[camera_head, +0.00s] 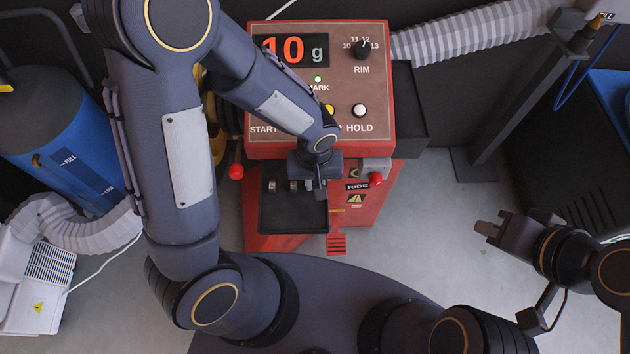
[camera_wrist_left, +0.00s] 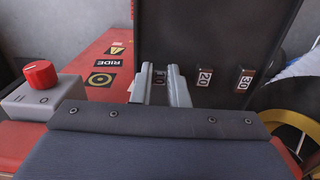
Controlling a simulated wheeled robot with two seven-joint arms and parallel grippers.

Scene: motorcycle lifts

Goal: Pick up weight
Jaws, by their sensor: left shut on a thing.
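A black tray (camera_head: 292,215) sits on the front of the red machine and holds small weights. In the left wrist view, a weight with a dark label (camera_wrist_left: 160,77) is between the two fingers of my left gripper (camera_wrist_left: 164,88), which is shut on it; its number is partly hidden. Weights marked 20 (camera_wrist_left: 204,77) and 30 (camera_wrist_left: 244,78) lie beside it, apart from the fingers. In the head view, my left gripper (camera_head: 318,188) is over the tray's right side. My right gripper (camera_head: 488,229) is away at the right, over the floor; its finger gap is unclear.
The red machine's panel (camera_head: 378,90) has a display reading 10 g, buttons and a RIM dial. Red knobs (camera_head: 236,171) flank the tray. A blue tank (camera_head: 65,150) and grey hose stand at left. A dark post (camera_head: 510,110) stands at right. Floor around my right gripper is clear.

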